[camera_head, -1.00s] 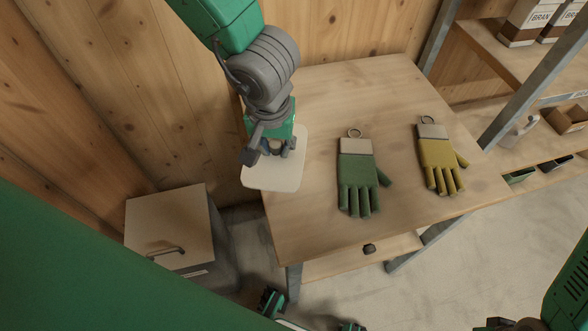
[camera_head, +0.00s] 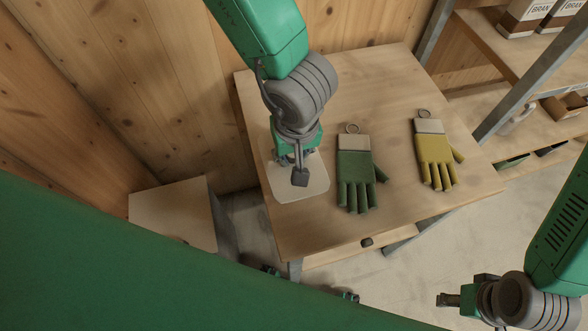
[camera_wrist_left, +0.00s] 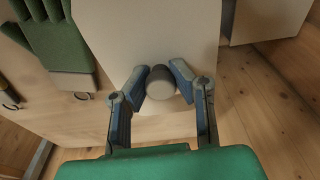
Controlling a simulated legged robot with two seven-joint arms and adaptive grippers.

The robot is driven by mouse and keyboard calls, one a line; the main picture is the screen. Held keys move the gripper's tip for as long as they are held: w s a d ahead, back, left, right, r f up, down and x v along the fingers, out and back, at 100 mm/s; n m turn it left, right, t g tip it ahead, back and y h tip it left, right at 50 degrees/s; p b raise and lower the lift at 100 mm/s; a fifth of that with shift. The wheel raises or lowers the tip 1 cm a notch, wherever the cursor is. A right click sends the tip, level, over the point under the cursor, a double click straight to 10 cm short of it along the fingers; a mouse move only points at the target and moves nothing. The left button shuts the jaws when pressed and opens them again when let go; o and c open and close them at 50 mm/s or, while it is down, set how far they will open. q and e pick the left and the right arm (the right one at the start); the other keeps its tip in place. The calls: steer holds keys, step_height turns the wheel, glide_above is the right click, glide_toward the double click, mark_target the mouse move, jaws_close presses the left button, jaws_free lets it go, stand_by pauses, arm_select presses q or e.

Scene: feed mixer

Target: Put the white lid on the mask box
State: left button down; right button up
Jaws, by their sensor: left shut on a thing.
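The white lid (camera_head: 312,190) is a flat, pale plate with rounded corners over the left front part of the wooden table. It also fills the upper middle of the left wrist view (camera_wrist_left: 150,35). My left gripper (camera_head: 300,160) is shut on its round grey knob (camera_wrist_left: 161,83), with one finger on each side. I cannot tell whether the lid touches the table. A box-like unit with a pale top (camera_head: 170,205) stands left of the table; I cannot tell whether it is the mask box. My right gripper (camera_head: 448,299) is at the lower right, its finger opening unclear.
A green glove (camera_head: 356,180) lies on the table (camera_head: 375,85) just right of the lid, and a yellow glove (camera_head: 435,160) lies further right. A metal-framed shelf (camera_head: 500,60) stands at right. A plank wall (camera_head: 150,90) closes the back and left.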

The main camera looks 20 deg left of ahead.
arm_select(q)
steer(key=f, duration=0.2)
steer(key=d+f, duration=0.1)
steer(key=f, duration=0.2)
steer(key=shift+d, duration=0.15)
steer(key=shift+w+d+f, duration=0.1)
steer(key=shift+d+f, duration=0.1)
steer(key=shift+f, duration=0.1)
steer(key=shift+a, duration=0.35)
steer(key=shift+a+f, duration=0.3)
steer(key=c, duration=1.4)
jaws_free()
steer(key=shift+d, duration=0.45)
steer(key=shift+b, duration=0.5)
steer(key=r+p, duration=0.1)
steer(key=r, duration=0.3)
steer(key=s+r+p, duration=0.1)
steer(key=r, duration=0.3)
steer(key=r+p, duration=0.1)
steer(key=r, duration=0.4)
steer(key=shift+s+d, duration=0.1)
steer(key=shift+s, duration=0.25)
steer(key=shift+d+r, duration=0.2)
steer(key=shift+r, duration=0.25)
steer(key=shift+a, duration=0.1)
arm_select(e)
steer(key=shift+d+r, duration=0.45)
steer(key=shift+r, duration=0.35)
